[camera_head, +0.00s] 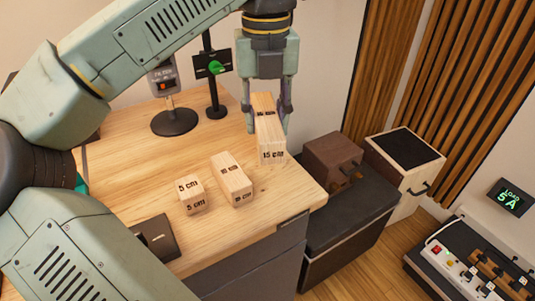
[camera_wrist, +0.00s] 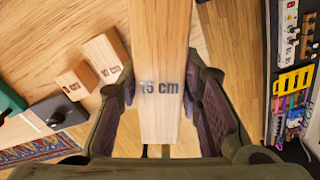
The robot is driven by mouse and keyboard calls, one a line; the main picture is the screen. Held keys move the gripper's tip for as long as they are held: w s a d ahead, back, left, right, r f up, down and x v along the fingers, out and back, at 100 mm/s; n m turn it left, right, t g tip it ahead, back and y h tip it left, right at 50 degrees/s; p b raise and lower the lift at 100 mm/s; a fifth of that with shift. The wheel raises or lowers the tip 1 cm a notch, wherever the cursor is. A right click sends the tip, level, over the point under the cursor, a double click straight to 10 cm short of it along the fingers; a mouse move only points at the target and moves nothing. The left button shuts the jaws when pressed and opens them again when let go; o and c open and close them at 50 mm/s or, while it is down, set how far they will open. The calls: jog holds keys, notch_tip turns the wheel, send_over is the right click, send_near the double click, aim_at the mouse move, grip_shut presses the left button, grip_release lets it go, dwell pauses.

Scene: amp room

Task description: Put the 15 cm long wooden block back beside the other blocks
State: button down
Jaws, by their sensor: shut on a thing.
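The 15 cm wooden block (camera_head: 271,143) is between the fingers of my gripper (camera_head: 267,112), near the table's right edge in the head view. My gripper is shut on it. Its "15 cm" print faces the wrist camera, where the block (camera_wrist: 160,60) fills the middle between both fingers (camera_wrist: 158,105). I cannot tell whether it touches the table. The 5 cm block (camera_head: 191,195) and a longer block (camera_head: 231,181) with a blurred label stand side by side to its front left. They also show at left in the wrist view, the small one (camera_wrist: 75,82) beside the longer one (camera_wrist: 106,56).
Right of the table are a black bench (camera_head: 345,208), a brown box (camera_head: 333,156) and a power strip (camera_head: 455,262).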

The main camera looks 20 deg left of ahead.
aim_at(266, 114)
notch_tip(266, 114, down, 8)
jog(key=shift+s+r+p, duration=0.1)
jog(key=shift+s+p, duration=0.05)
jog(key=shift+p, duration=0.55)
jog(key=shift+f, duration=0.45)
jog(key=shift+f+b, duration=0.2)
jog(key=shift+b, duration=0.1)
jog(key=c, duration=1.1)
grip_release()
jog(key=shift+r, duration=0.15)
notch_tip(266, 114, up, 11)
jog(key=p, duration=0.6)
jog(key=shift+f, duration=0.2)
jog(key=shift+r+p, duration=0.3)
jog(key=shift+r, duration=0.5)
